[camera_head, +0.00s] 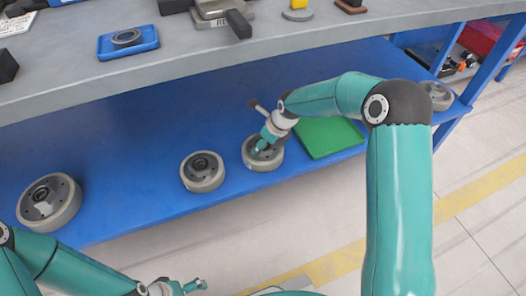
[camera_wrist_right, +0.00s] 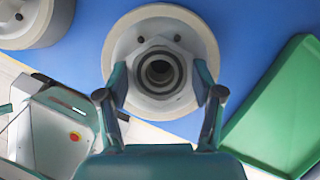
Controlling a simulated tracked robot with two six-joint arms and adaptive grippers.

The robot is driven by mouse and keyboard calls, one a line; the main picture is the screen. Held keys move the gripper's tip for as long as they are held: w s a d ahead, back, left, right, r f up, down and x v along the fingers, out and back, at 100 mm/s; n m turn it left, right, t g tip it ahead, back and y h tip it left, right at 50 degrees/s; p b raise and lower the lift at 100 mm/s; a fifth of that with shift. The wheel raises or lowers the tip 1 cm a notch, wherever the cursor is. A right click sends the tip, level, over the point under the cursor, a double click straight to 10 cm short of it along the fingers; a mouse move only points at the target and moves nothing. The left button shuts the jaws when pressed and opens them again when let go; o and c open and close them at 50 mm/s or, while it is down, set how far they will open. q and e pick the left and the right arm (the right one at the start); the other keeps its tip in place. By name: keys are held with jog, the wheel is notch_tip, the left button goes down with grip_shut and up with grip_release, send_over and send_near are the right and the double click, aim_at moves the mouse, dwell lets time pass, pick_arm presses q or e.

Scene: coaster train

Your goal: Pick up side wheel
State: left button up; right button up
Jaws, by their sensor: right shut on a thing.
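A grey side wheel (camera_head: 265,165) lies flat on the blue lower shelf, just left of a green tray. My right gripper (camera_head: 268,146) reaches down onto it from above. In the right wrist view the same wheel (camera_wrist_right: 120,42) shows a pale hub with a dark round bore, and my right gripper (camera_wrist_right: 161,95) has a finger on each side of the hub, shut on it. The wheel appears to rest on the shelf. My left gripper (camera_head: 187,287) is low at the bottom edge, away from the shelf; its opening is unclear.
Similar wheels stand on the blue shelf (camera_head: 125,165): one close to the left (camera_head: 202,184), a larger one at far left (camera_head: 62,215), another at far right (camera_head: 438,95). The green tray (camera_head: 330,138) looks empty. The grey worktop (camera_head: 300,42) overhangs the shelf.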

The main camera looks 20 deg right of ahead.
grip_shut()
jog(key=shift+w+r, duration=0.2)
jog(key=shift+r, duration=0.1)
